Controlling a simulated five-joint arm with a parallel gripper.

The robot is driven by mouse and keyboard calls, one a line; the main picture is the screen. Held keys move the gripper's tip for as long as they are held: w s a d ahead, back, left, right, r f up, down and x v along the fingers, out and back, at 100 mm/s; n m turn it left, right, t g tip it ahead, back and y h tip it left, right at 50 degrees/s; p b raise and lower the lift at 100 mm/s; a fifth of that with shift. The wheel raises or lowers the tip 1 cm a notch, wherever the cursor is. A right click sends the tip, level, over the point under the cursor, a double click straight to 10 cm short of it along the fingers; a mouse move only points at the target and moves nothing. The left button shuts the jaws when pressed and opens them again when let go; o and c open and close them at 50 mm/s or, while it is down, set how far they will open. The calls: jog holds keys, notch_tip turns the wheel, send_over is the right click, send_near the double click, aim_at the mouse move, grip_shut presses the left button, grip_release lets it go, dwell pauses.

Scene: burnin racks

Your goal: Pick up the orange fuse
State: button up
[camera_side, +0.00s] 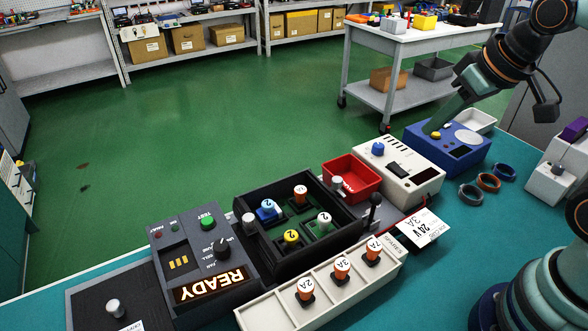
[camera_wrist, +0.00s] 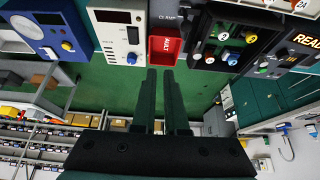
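Several orange fuses with white caps show in the side view. One orange fuse (camera_side: 300,195) stands in the dark rack (camera_side: 262,178). Three more, the near one (camera_side: 305,291), the middle one (camera_side: 341,269) and the far one (camera_side: 374,250), stand upright in a row in the cream tray (camera_side: 251,321). An orange fuse (camera_wrist: 251,38) also shows in the rack in the wrist view. My gripper (camera_wrist: 160,72) has two dark fingers with a narrow empty gap between them. In the side view it is at upper right, above the blue instrument, well apart from the fuses.
A panel reading READY (camera_side: 211,285) is at left. A red bin (camera_side: 354,178), white instrument (camera_side: 399,169) and blue instrument (camera_side: 447,147) stand at right. A lever (camera_side: 374,208) rises near the rack.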

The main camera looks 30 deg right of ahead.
jog(key=o, duration=0.4)
jog(key=n+g, duration=0.6)
jog(key=n, duration=1.2)
send_over(301, 189)
notch_tip(301, 189, down, 9)
jog(key=f, duration=0.6)
jog(key=shift+s+a+f, duration=0.1)
jog(key=shift+a+f, duration=0.2)
jog(key=shift+a, duration=0.05)
jog(key=shift+d+f, duration=0.15)
jog(key=shift+f, duration=1.2)
jog(key=shift+d+f, duration=0.15)
jog(key=shift+f, duration=1.15)
